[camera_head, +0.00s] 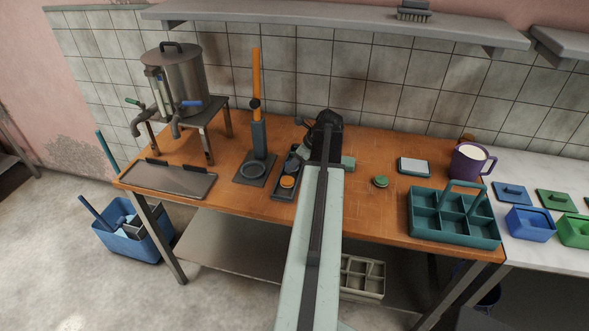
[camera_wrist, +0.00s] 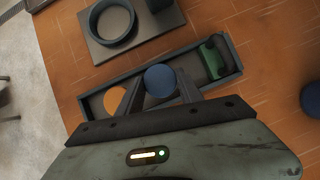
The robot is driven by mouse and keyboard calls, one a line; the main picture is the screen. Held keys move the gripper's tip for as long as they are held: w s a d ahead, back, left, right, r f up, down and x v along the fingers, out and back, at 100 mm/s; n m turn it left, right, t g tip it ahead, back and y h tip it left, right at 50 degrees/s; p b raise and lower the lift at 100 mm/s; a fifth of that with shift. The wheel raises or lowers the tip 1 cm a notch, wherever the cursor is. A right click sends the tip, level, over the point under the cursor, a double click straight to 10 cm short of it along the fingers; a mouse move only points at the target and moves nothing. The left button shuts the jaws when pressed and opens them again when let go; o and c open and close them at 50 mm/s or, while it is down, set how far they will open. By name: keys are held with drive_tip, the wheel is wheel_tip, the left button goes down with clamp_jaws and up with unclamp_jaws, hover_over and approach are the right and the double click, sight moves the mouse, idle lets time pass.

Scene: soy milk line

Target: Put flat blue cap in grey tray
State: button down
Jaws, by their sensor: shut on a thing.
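The flat blue cap (camera_wrist: 160,80) is a round blue disc between the fingertips of my gripper (camera_wrist: 161,90) in the wrist view. My gripper is shut on it. The cap is over the middle of the long dark grey tray (camera_wrist: 192,50); I cannot tell whether it touches the tray floor. An orange cap (camera_wrist: 115,100) lies in the tray beside it, and a green item (camera_wrist: 211,62) is at the tray's other end. In the head view the tray (camera_head: 277,193) stands left of my arm, partly hidden, with the orange cap (camera_head: 287,181) at its near end.
A press with an orange lever (camera_head: 256,85) stands left of the tray on a dark base. A metal boiler (camera_head: 178,78) is at left.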

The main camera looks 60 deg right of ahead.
drive_tip(key=shift+w+f, duration=0.1)
drive_tip(key=shift+f, duration=0.35)
drive_tip(key=c, duration=0.8)
unclamp_jaws()
drive_tip(key=shift+o, duration=0.2)
drive_tip(key=shift+r, duration=0.15)
drive_tip(key=shift+r+p, duration=0.25)
drive_tip(key=shift+p, duration=0.2)
drive_tip(key=p+v, duration=1)
drive_tip(key=v, duration=0.1)
drive_tip(key=shift+s+r, duration=0.25)
drive_tip(key=shift+s, duration=0.05)
